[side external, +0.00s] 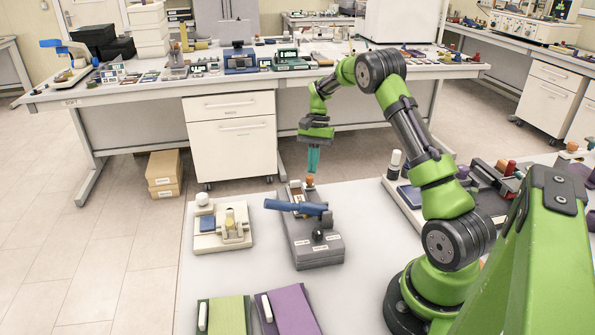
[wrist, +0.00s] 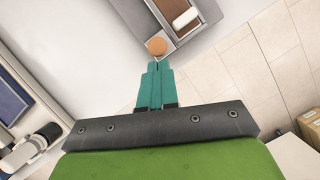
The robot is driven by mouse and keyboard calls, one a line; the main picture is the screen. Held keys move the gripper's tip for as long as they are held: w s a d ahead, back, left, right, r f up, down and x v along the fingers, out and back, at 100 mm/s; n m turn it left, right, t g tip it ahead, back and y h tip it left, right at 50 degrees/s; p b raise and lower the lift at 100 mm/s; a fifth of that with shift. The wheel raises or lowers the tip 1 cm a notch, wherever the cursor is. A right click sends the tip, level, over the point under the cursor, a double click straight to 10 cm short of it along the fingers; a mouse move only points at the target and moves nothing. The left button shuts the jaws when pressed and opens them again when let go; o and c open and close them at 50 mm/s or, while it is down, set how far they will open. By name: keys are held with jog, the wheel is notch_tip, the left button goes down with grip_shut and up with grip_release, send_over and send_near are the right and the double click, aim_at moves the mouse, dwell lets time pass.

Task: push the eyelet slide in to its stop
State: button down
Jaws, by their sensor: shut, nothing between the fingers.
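A grey device (side external: 318,251) with a blue lever (side external: 295,207) stands on the white table. A round orange-brown knob (side external: 309,181) sits at its far end and looks like the handle of the eyelet slide. The knob shows in the wrist view (wrist: 157,47) at the near end of the grey tray-like part (wrist: 188,32), which holds a white piece. My gripper (side external: 313,170) points down just above or beside the knob, with teal fingers shut and empty. In the wrist view the fingertips (wrist: 153,68) are right by the knob; I cannot tell if they touch it. The slide's stop is not visible.
A beige fixture (side external: 222,229) with a blue pad stands left of the grey device. Green (side external: 223,315) and purple (side external: 287,310) boards lie at the front. Another fixture with a black-and-white post (side external: 395,165) stands to the right. Bare white table lies between them.

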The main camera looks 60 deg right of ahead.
aim_at(305, 194)
jog(key=shift+a, duration=0.1)
jog(key=s+a, duration=0.4)
jog(key=s, duration=0.1)
jog(key=shift+a, duration=0.4)
jog(key=shift+d+f, duration=0.1)
jog(key=shift+d, duration=0.05)
